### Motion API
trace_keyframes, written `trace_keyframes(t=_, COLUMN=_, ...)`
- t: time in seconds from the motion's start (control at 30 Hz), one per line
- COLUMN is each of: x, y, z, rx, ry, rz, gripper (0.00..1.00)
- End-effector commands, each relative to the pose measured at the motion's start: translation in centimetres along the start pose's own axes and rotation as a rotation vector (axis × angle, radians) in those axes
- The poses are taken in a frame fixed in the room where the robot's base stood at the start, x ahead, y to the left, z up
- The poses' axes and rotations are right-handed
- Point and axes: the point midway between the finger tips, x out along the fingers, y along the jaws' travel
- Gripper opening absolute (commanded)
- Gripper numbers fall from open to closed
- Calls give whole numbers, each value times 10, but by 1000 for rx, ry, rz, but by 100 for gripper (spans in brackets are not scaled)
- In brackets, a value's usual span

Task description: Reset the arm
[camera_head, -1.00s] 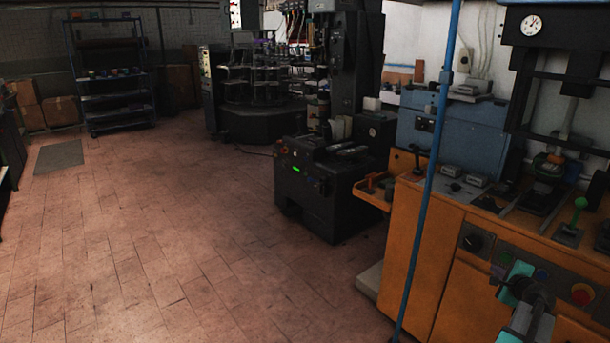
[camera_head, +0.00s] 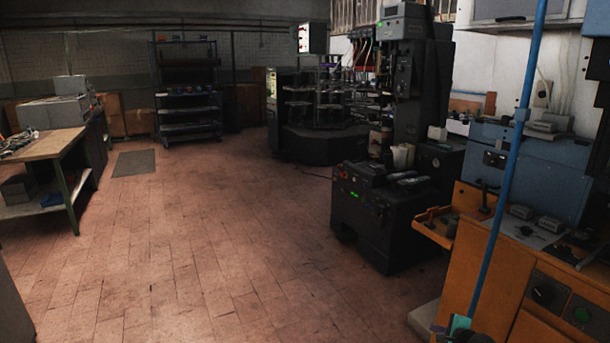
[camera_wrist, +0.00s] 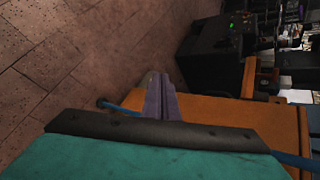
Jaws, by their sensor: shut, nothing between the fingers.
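My gripper (camera_wrist: 162,97) shows in the wrist view as grey-purple fingers pressed together, with nothing between them. Behind it are a dark bar and a teal part of my wrist. The fingers point out over the tiled floor, next to the orange cabinet (camera_wrist: 270,118). In the head view only a small teal and dark part of my arm shows at the bottom edge, and the fingers cannot be made out there.
An orange machine cabinet (camera_head: 487,270) with a blue pole (camera_head: 508,170) stands at the right. A black machine (camera_head: 385,222) is beside it. A workbench (camera_head: 45,148) stands at the left and a shelf rack (camera_head: 188,90) at the back. The tiled floor (camera_head: 190,240) between them is clear.

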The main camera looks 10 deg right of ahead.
Motion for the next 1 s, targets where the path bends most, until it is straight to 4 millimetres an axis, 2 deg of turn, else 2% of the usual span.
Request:
trace_keyframes(t=0.03, x=8, y=15, z=20, rx=-20, ry=-21, rz=31, gripper=0)
trace_keyframes(t=0.2, x=30, y=70, z=76, rx=-101, ry=-81, rz=135, gripper=0)
trace_keyframes(t=0.37, x=41, y=126, z=126, rx=-192, ry=-140, rz=239, gripper=0)
trace_keyframes(t=0.5, x=43, y=180, z=165, rx=-287, ry=-193, rz=336, gripper=0)
trace_keyframes(t=0.77, x=28, y=284, z=226, rx=-496, ry=-301, rz=524, gripper=0)
trace_keyframes(t=1.0, x=-10, y=382, z=260, rx=-729, ry=-412, rz=713, gripper=0)
